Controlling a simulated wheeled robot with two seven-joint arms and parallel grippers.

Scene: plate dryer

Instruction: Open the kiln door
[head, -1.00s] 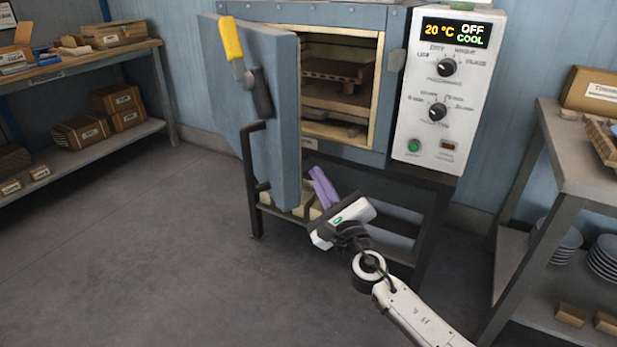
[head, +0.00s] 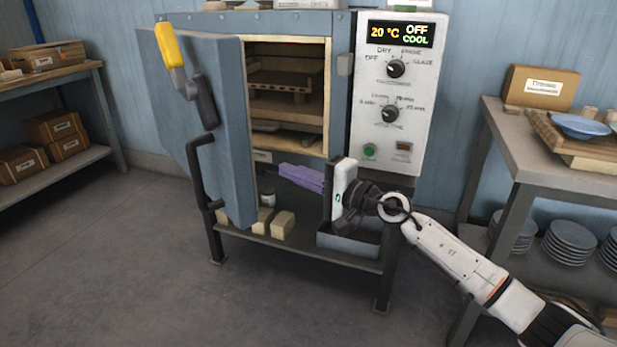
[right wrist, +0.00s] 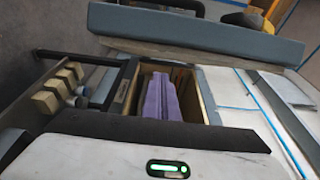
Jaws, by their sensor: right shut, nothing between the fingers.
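The grey-blue kiln door (head: 225,130) stands open, swung out to the left of the kiln. Its outer face carries a dark lever with a yellow grip (head: 169,46) and a bent dark bar (head: 197,170). The kiln chamber (head: 288,95) shows shelves inside. My right gripper (head: 284,169) has purple fingers, shut and empty, pointing left below the chamber opening. The fingertips are close to the door's lower inner side; I cannot tell whether they touch it. The purple fingers also show in the right wrist view (right wrist: 163,98). My left gripper is out of view.
The control panel (head: 392,95) reads 20 °C, OFF, COOL. Under the kiln, a stand shelf (head: 300,250) holds pale blocks (head: 282,224) and a grey bin (head: 348,240). Racks stand at left (head: 70,185) and right (head: 530,150). The floor at front left is clear.

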